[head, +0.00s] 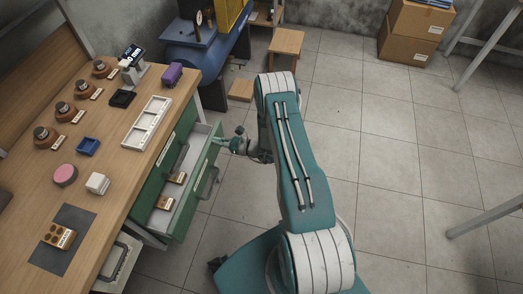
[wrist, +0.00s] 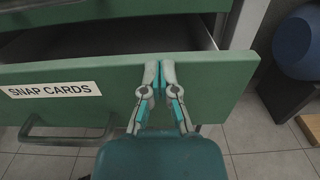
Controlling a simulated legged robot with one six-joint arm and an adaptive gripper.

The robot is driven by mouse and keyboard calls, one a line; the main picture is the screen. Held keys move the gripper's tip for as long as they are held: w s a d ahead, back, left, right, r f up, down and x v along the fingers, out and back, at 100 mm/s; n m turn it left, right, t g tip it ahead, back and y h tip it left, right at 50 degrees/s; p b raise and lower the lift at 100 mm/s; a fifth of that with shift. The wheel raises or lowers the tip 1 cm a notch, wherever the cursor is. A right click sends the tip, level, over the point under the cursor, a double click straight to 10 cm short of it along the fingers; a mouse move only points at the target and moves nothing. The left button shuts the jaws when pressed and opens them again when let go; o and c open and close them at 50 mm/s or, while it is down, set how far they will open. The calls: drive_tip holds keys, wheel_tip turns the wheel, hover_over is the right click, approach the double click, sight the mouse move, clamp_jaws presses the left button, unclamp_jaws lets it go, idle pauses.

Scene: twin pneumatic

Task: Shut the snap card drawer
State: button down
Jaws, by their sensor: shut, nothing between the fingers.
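The snap card drawer (head: 186,186) is a green-fronted drawer standing open from the green cabinet under the wooden bench. Two small brown items lie inside it. In the wrist view its front panel (wrist: 225,88) carries a white SNAP CARDS label (wrist: 50,90) and a dark bar handle (wrist: 68,135) at the left. My gripper (wrist: 160,66) is shut and empty, with its fingertips at the upper edge of the panel, right of the label. I cannot tell whether they touch it. In the head view my gripper (head: 222,143) is at the drawer's far end, partly hidden.
A lower light-coloured drawer (head: 118,262) also stands open at the near end. The bench (head: 112,165) holds a white tray, a blue bin, a purple box and several round brown pieces. A blue machine (head: 200,58) stands beyond.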

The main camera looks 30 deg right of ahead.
drive_tip(key=x, duration=0.9)
drive_tip(key=shift+w+a, duration=0.2)
drive_tip(key=shift+w, duration=0.05)
drive_tip(key=shift+a+r, duration=0.1)
drive_tip(key=shift+a, duration=0.05)
drive_tip(key=v, duration=1.4)
drive_tip(key=shift+s, duration=0.2)
